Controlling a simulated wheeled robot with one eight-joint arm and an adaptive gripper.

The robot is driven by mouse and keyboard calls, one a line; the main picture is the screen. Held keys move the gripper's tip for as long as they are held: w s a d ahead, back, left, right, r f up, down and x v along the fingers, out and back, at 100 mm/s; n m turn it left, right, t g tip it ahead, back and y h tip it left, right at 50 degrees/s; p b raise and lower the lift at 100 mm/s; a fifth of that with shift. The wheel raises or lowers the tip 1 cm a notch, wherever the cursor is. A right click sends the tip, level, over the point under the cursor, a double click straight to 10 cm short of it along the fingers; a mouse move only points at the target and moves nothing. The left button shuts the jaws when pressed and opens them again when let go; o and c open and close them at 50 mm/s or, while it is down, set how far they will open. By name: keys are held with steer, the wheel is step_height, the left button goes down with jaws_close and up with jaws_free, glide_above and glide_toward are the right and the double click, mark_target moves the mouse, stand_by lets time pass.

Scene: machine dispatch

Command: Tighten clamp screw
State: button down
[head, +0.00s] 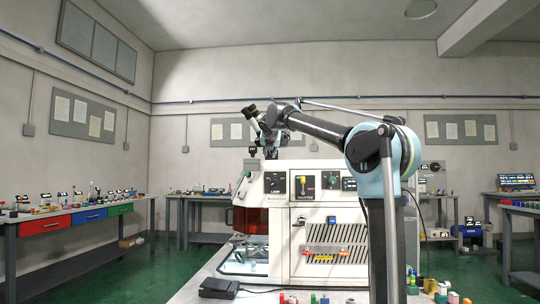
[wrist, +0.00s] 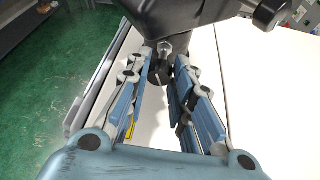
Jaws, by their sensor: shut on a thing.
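The clamp screw (wrist: 160,75) shows in the wrist view as a small dark knob with a metal part above it, under a black fitting (wrist: 185,18). My gripper (wrist: 166,66) has its two blue-padded fingers on either side of the screw and is shut on it. In the head view my gripper (head: 262,132) is above the left part of the top of a white machine (head: 330,220). The screw is too small to make out there, and the fingers partly hide it in the wrist view. I cannot tell how tight it is.
The machine's front has lamp and shutter controls (head: 304,185) and a vented panel. A black box (head: 219,288) and several small coloured parts lie on the near table. A bench with coloured drawers (head: 88,216) stands at the left. Green floor (head: 140,278) is clear beside it.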

steer(key=shift+d+m, duration=0.1)
steer(key=shift+m, duration=0.2)
steer(key=c, duration=1.4)
jaws_free()
steer(key=v, duration=1.2)
steer(key=shift+d, duration=0.15)
